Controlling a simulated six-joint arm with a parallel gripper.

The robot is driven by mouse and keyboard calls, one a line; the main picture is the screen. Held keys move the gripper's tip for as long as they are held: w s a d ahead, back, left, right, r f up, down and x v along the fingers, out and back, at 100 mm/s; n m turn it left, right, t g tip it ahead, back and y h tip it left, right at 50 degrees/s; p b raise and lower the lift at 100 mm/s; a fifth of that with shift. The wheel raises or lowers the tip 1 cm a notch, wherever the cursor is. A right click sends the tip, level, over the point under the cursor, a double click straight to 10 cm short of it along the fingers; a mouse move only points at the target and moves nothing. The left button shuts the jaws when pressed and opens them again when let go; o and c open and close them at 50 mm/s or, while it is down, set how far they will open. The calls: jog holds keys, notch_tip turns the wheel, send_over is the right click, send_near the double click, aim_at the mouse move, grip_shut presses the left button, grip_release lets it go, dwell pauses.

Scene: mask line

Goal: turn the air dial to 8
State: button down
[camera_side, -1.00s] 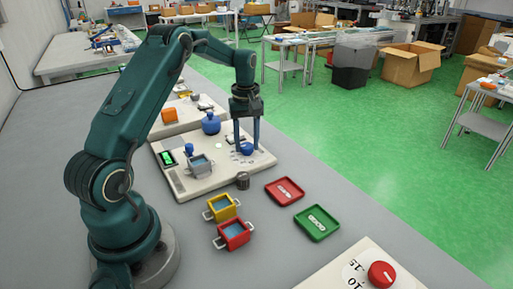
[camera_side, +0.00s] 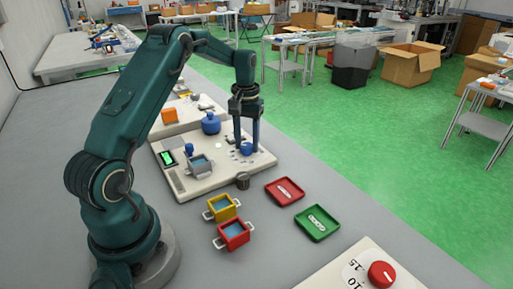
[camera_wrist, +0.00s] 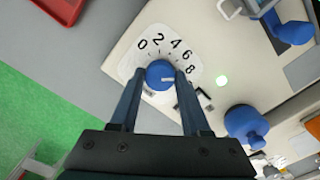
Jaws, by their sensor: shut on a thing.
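The air dial is a blue round knob (camera_wrist: 160,75) on a white scale plate marked 0, 2, 4, 6 and 8. In the wrist view its white pointer mark lies toward the right, on the 8 side; I cannot tell its exact reading. My gripper (camera_wrist: 160,78) is shut on the knob, one finger on each side. In the side view my gripper (camera_side: 247,150) reaches straight down onto the blue knob (camera_side: 247,148) at the right part of a cream panel (camera_side: 215,182). The fingers hide part of the knob and scale there.
Yellow (camera_side: 222,208) and red (camera_side: 233,236) pots and red (camera_side: 285,191) and green (camera_side: 317,223) trays stand in front. A red dial (camera_side: 381,274) is at the front right.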

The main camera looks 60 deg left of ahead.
aim_at(247, 145)
jog(key=shift+r, duration=0.1)
jog(key=shift+c, duration=1.8)
grip_release()
jog(key=shift+r, duration=2.55)
